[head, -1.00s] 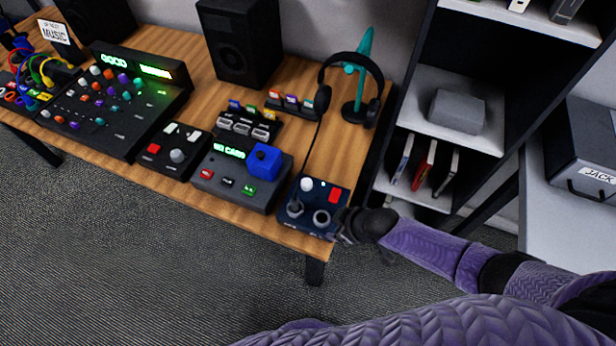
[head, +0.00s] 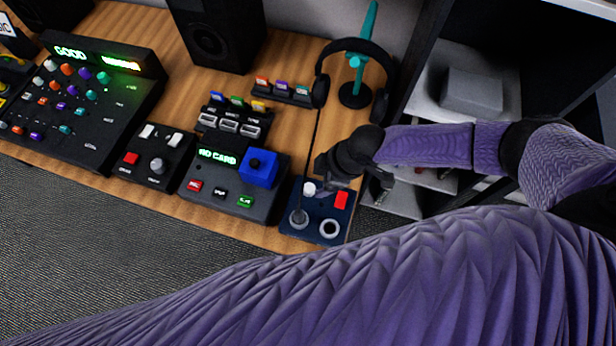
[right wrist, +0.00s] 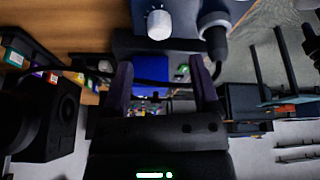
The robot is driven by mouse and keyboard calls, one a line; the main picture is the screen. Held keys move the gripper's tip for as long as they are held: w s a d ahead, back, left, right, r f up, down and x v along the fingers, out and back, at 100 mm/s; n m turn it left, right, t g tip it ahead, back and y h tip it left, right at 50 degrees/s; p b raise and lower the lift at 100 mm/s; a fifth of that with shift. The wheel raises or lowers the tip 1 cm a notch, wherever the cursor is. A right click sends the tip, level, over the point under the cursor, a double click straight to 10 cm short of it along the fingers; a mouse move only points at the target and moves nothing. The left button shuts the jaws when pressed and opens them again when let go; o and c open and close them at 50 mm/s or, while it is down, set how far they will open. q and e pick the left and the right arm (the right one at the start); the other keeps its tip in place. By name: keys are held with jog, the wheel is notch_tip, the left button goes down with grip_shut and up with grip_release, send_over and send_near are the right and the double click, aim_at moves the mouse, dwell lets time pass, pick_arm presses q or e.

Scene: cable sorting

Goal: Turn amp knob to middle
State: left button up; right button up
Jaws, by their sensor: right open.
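The amp is a dark blue box (head: 335,213) at the front right corner of the table in the head view. It has a white knob (head: 309,189), a red switch (head: 341,199) and two round sockets, the left one with a plug and cable in it. My right gripper (head: 350,174) is over the back edge of the amp, just behind and right of the knob. In the right wrist view the knob (right wrist: 159,25) shows beyond the parted fingers (right wrist: 161,70), with nothing between them; its pointer mark is too small to read. My left gripper is not in view.
A card device with a blue block (head: 258,167) stands left of the amp. Headphones (head: 352,70) hang on a teal stand behind my right gripper. A shelf (head: 470,95) is at the right.

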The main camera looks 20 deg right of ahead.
aim_at(309, 188)
jog(key=b+x, duration=0.2)
jog(key=x, duration=0.4)
jog(key=shift+a+f, duration=0.1)
jog(key=shift+f, duration=0.15)
jog(key=shift+w+f, duration=0.15)
jog(key=shift+f, duration=0.05)
jog(key=shift+a, duration=0.1)
jog(key=shift+c, duration=0.9)
grip_shut()
